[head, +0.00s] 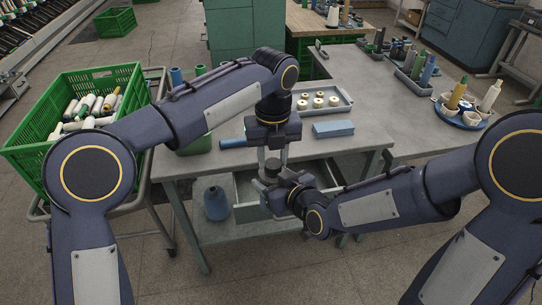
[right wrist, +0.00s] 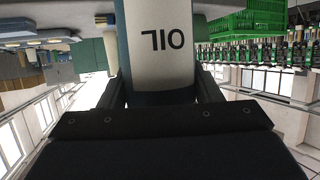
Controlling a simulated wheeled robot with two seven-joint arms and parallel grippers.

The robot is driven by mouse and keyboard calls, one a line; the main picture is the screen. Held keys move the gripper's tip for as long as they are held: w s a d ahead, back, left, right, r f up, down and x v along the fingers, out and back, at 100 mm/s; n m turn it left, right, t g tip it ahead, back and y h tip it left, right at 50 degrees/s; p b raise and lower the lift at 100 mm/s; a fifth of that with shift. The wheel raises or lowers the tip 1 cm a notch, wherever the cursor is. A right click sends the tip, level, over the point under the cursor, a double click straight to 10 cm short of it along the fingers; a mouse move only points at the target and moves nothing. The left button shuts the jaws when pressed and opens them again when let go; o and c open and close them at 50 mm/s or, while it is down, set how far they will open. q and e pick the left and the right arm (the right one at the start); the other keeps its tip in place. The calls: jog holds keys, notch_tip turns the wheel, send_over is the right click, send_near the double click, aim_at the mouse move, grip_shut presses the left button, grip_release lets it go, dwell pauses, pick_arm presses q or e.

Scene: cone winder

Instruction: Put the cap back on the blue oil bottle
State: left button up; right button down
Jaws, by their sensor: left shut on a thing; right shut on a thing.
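The oil bottle (right wrist: 160,45) fills the middle of the right wrist view, with a white label reading OIL upside down and blue edges. My right gripper (head: 275,190) is shut on it, one finger on each side. In the head view the bottle is mostly hidden by my grippers. My left gripper (head: 272,165) points down just above my right gripper. It is shut on a small dark round piece (head: 272,170) that looks like the cap. I cannot tell whether this piece touches the bottle's neck.
The grey table (head: 350,150) has an open drawer (head: 245,190) below the grippers. On it are a tray (head: 345,104) with several small bobbins and a blue block (head: 333,129). A green crate (head: 30,150) of cones is left.

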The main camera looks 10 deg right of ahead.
pick_arm(q)
jog(key=m, duration=0.5)
jog(key=shift+d, duration=0.1)
jog(key=m, duration=0.3)
jog(key=shift+d+m, duration=0.1)
jog(key=shift+m, duration=0.3)
jog(key=o, duration=0.9)
jog(key=shift+s, duration=0.1)
jog(key=shift+o, duration=0.2)
jog(key=shift+r, duration=2.3)
jog(key=shift+c, duration=0.2)
